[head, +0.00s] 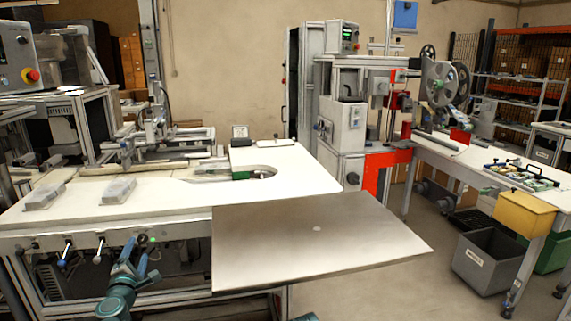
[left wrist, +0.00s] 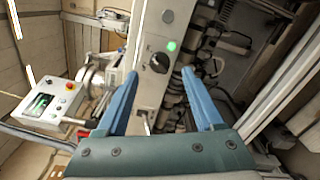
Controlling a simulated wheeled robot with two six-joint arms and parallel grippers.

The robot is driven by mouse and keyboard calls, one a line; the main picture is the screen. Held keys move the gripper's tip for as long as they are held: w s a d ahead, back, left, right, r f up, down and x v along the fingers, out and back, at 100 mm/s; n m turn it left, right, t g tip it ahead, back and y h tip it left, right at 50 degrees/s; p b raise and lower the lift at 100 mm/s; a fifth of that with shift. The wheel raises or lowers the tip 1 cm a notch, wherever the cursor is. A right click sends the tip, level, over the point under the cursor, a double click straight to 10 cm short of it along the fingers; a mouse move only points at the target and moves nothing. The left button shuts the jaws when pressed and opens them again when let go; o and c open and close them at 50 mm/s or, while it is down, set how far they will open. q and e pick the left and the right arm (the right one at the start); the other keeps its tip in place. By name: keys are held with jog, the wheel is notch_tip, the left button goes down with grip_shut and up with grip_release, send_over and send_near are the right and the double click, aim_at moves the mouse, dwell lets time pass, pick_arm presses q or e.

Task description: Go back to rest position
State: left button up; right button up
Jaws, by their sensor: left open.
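My left gripper (head: 142,262) is at the lower left of the head view, below the front edge of the white table (head: 170,205). In the left wrist view its two blue fingers (left wrist: 155,90) are spread apart with nothing between them. Behind them is a grey panel (left wrist: 160,35) with a lit green button (left wrist: 171,46) and a black knob (left wrist: 159,63). I cannot tell whether the fingers touch the panel. My right gripper is not in view; only a small teal piece shows at the bottom edge of the head view.
A bare metal plate (head: 300,240) juts out at the front of the white table. Reels (head: 445,85) stand on a machine at the right.

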aim_at(141, 242)
pick_arm(q)
jog(key=x, duration=0.4)
jog(key=shift+s+a, duration=0.1)
jog(key=shift+w, duration=0.3)
jog(key=shift+s+n, duration=0.2)
jog(key=shift+n, duration=1)
jog(key=n, duration=0.4)
jog(key=shift+n, duration=0.4)
jog(key=n, duration=0.6)
